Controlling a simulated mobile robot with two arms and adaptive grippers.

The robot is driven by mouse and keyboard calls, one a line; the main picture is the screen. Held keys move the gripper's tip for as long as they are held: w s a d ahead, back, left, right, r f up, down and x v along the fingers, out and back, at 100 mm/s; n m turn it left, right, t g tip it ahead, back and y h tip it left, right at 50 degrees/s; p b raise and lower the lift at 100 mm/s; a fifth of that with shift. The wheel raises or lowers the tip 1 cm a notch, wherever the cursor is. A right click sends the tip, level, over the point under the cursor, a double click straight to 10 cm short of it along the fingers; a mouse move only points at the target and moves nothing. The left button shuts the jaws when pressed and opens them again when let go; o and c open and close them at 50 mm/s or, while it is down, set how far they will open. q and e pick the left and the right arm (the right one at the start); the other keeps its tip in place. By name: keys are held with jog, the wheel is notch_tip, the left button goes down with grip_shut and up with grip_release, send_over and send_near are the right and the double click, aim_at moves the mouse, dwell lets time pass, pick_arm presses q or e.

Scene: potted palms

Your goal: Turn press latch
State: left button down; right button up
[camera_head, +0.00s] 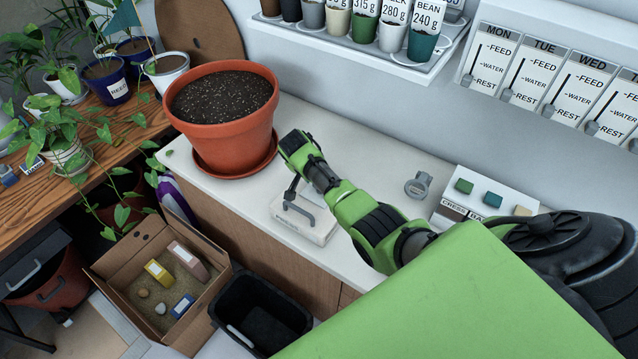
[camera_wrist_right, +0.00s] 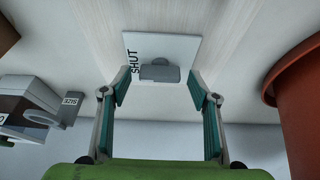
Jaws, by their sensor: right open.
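The press latch is a white block (camera_head: 318,236) with a grey curved handle (camera_head: 301,212) on the white counter, in front of the big terracotta pot. In the right wrist view the block (camera_wrist_right: 185,45) carries the word SHUT, and its grey latch part (camera_wrist_right: 160,72) lies between and beyond my fingertips. My right gripper (camera_head: 292,188) is above the block's back part, pointing down. In the wrist view the right gripper (camera_wrist_right: 158,88) is open, with nothing between its fingers. Whether a fingertip touches the latch I cannot tell. My left gripper is not in view.
The soil-filled terracotta pot (camera_head: 222,128) stands close left of my right gripper. A grey round-topped piece (camera_head: 418,185) and a box with coloured buttons (camera_head: 483,200) stand to the right. A cardboard box (camera_head: 160,285) and black bin (camera_head: 258,315) are below the counter edge.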

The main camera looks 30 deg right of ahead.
jog(key=v, duration=1.2)
dwell(0.3)
